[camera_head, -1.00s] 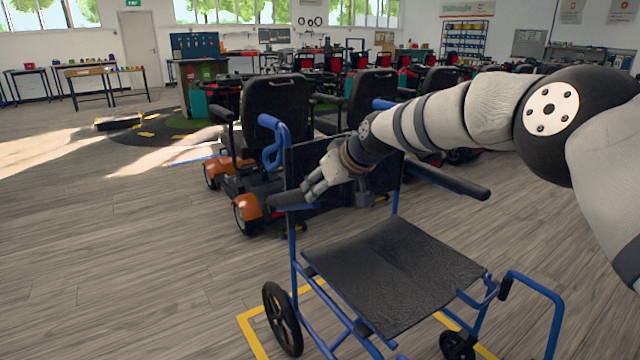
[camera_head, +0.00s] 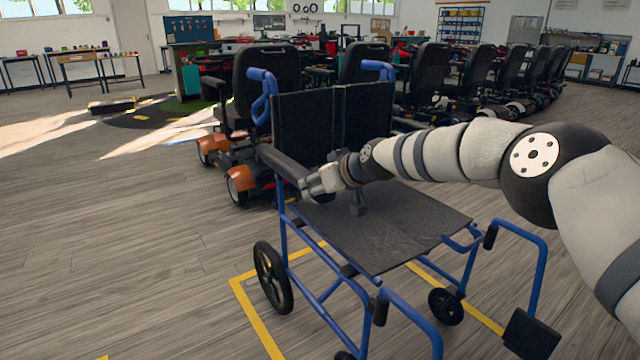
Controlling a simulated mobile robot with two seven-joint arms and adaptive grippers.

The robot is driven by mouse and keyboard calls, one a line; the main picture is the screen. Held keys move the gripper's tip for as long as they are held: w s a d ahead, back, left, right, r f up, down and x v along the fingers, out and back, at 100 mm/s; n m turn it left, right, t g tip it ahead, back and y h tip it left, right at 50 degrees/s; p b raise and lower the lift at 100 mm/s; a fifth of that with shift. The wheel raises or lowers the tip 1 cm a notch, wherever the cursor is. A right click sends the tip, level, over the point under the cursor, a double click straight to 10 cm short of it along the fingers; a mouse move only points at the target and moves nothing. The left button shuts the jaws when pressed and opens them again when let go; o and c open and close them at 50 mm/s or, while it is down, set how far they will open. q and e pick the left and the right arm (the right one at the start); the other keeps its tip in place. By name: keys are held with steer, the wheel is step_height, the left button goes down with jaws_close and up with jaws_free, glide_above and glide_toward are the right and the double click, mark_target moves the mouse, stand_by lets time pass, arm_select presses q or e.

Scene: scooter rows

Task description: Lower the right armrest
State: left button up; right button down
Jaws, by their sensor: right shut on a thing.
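A blue-framed wheelchair (camera_head: 284,228) with a black seat (camera_head: 400,225) and black backrest (camera_head: 335,115) stands in front of me. Its right armrest (camera_head: 280,163), a long black pad, is on the picture's left side. It runs forward from beside the backrest and looks near level, above the seat's left edge. My right gripper (camera_head: 308,184) is shut on the pad's front end. My arm reaches in from the right across the seat and hides much of the chair's other side, including most or all of the other armrest. My left gripper does not show.
Blue push handles (camera_head: 262,78) rise behind the backrest. A black footrest plate (camera_head: 530,334) sticks out at the front right. A scooter with orange fenders (camera_head: 213,149) stands close behind the chair, with more scooters (camera_head: 430,75) in a row.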

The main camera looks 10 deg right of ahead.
steer(key=shift+s+f+g, duration=0.15)
steer(key=shift+f, duration=0.4)
steer(key=shift+s+f+g, duration=0.15)
steer(key=shift+f, duration=0.4)
steer(key=c, duration=1.4)
jaws_free()
steer(key=o, duration=0.4)
steer(key=shift+w+f, duration=0.1)
steer(key=shift+f, duration=0.05)
steer(key=shift+o, duration=0.2)
steer(key=shift+w+d, duration=0.1)
steer(key=shift+w, duration=0.05)
steer(key=shift+s+r, duration=0.25)
steer(key=shift+r, duration=0.4)
steer(key=v, duration=1.1)
steer(key=shift+s, duration=0.25)
